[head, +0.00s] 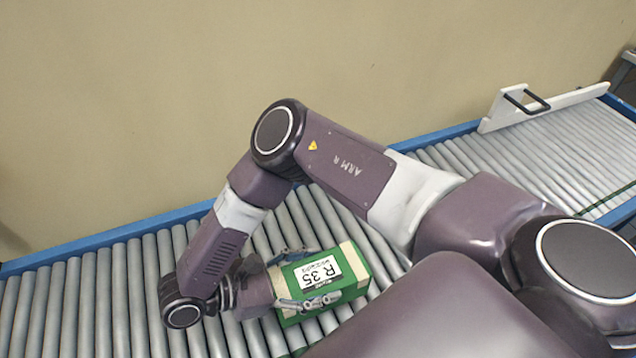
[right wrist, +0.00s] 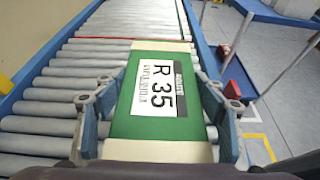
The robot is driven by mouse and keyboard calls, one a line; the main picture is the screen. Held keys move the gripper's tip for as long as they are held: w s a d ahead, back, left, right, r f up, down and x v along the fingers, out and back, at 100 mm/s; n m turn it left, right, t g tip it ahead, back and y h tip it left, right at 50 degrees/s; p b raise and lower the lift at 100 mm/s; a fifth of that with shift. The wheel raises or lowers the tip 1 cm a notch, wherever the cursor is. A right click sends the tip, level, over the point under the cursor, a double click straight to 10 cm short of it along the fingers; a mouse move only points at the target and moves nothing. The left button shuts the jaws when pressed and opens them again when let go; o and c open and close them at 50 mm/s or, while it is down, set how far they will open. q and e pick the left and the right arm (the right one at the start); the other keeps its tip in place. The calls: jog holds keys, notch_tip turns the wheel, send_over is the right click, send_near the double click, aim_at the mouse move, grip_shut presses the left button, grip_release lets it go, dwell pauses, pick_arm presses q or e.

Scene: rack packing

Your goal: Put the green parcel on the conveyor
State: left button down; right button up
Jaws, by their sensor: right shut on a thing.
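The green parcel (head: 347,285) has cream ends and a white label reading R 35. In the head view it is over the conveyor (head: 105,290), a bed of grey rollers with blue side rails. My right gripper (head: 310,276) is shut on the parcel, one finger on each side. In the right wrist view the parcel (right wrist: 160,95) sits between the two fingers of my right gripper (right wrist: 160,110), with rollers behind it. I cannot tell whether its underside touches the rollers. My left gripper is not in view.
A white guide plate with a black handle (head: 525,98) stands at the far right of the conveyor. A beige wall (head: 150,100) runs behind it. The rollers at the left are clear.

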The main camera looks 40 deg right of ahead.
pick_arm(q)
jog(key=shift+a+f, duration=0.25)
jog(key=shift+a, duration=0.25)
pick_arm(e)
jog(key=shift+f, duration=2.1)
jog(key=shift+f+b, duration=0.15)
jog(key=shift+b, duration=0.15)
jog(key=o, duration=1.6)
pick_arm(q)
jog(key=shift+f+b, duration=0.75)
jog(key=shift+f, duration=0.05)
pick_arm(e)
jog(key=v, duration=1.2)
